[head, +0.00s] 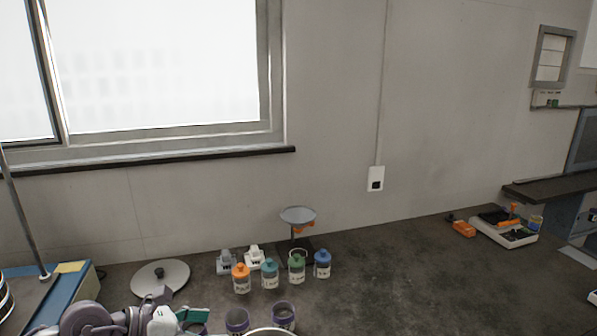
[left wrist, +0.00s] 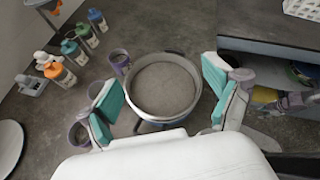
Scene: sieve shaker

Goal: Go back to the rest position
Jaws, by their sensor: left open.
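My left gripper (head: 180,318) shows at the bottom of the head view, partly cut off by the edge. In the left wrist view its two teal-padded fingers (left wrist: 158,88) are spread wide with nothing gripped. A round pan or sieve with a metal rim (left wrist: 160,122) appears between and beyond the fingers; I cannot tell how far below them it is. The pan's pale rim (head: 270,331) just shows at the bottom of the head view. I cannot make out my right gripper in either view.
Bottles with orange (head: 241,279), teal (head: 270,275), green (head: 297,267) and blue (head: 322,264) tops stand behind purple cups (head: 237,320). A funnel on a stand (head: 298,215) is behind them. A grey disc (head: 160,276) lies left. The counter's middle right is clear.

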